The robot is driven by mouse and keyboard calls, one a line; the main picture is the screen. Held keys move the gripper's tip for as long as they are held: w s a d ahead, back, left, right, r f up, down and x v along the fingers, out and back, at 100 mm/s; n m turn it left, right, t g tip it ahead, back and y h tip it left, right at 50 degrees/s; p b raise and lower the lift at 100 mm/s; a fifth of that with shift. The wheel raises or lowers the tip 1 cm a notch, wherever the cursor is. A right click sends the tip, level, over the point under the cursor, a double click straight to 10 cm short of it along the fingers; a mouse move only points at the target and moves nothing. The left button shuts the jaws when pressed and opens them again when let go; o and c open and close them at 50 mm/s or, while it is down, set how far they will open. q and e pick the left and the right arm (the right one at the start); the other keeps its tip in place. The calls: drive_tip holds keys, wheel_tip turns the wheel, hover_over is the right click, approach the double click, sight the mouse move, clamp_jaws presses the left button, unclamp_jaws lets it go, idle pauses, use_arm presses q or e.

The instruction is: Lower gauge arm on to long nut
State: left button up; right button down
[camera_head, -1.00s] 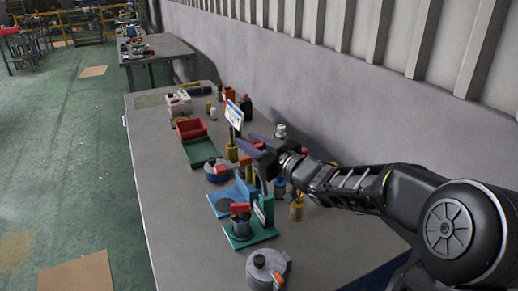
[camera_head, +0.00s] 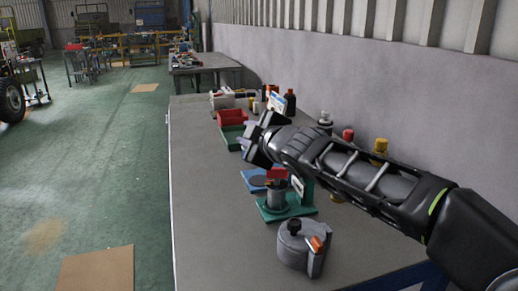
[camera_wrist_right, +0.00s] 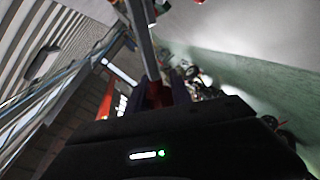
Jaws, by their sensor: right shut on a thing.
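My right gripper (camera_head: 256,138) is raised over the bench, above and behind the green-based stand (camera_head: 302,193). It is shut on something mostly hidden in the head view. The right wrist view is blurred; it shows a dark red piece (camera_wrist_right: 157,95) between the fingers and a long grey bar (camera_wrist_right: 139,28) beyond, and I cannot tell what they belong to. The green-based stand holds a grey cylinder (camera_head: 275,196) with a red block (camera_head: 277,174) above it. A blue stand (camera_head: 256,182) lies behind it, partly hidden. I cannot make out the gauge arm or long nut. My left gripper is out of view.
A red bin (camera_head: 233,118), a green tray (camera_head: 231,133) and bottles (camera_head: 380,147) stand farther back. The bench's left strip (camera_head: 205,220) is clear. A wall runs along the right.

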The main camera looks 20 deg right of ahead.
wheel_tip(320, 180, down, 8)
drive_tip(key=a+n+h+b, duration=0.2)
drive_tip(key=n+b, duration=0.2)
drive_tip(key=b, duration=0.5)
drive_tip(key=shift+w+f+n+g, duration=0.2)
drive_tip(key=shift+n+g, duration=0.1)
drive_tip(key=shift+n, duration=0.1)
drive_tip(key=c, duration=1.1)
unclamp_jaws()
drive_tip(key=shift+c, duration=0.2)
drive_tip(key=shift+s, duration=0.15)
drive_tip(key=v, duration=0.7)
drive_tip(key=shift+s+p, duration=0.3)
drive_tip(key=shift+a, duration=0.1)
